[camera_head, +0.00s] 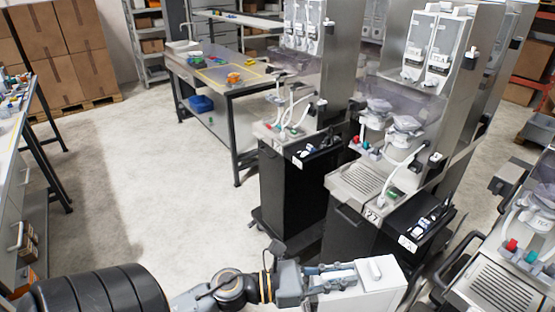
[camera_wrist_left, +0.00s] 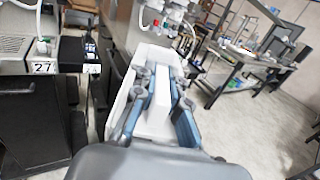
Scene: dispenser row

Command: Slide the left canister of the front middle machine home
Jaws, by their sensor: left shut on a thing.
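My left gripper (camera_head: 328,279) is at the bottom of the head view, its arm coming in from the left. It is shut on a long white canister (camera_head: 382,272), held in the air in front of the machine marked 27. In the left wrist view, the blue-padded fingers (camera_wrist_left: 159,98) close on a ridge along the canister (camera_wrist_left: 170,55). The middle front machine (camera_head: 355,215), marked 27, has two white labelled canisters (camera_head: 414,62) (camera_head: 438,66) side by side in its upper part. Their seating is too small to tell. My right gripper is not in view.
Another machine (camera_head: 292,180) stands to the left of machine 27, and one with a drip grille (camera_head: 503,292) is at the lower right. A workbench (camera_head: 228,76) with an orange item stands behind. Open grey floor (camera_head: 160,180) lies to the left.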

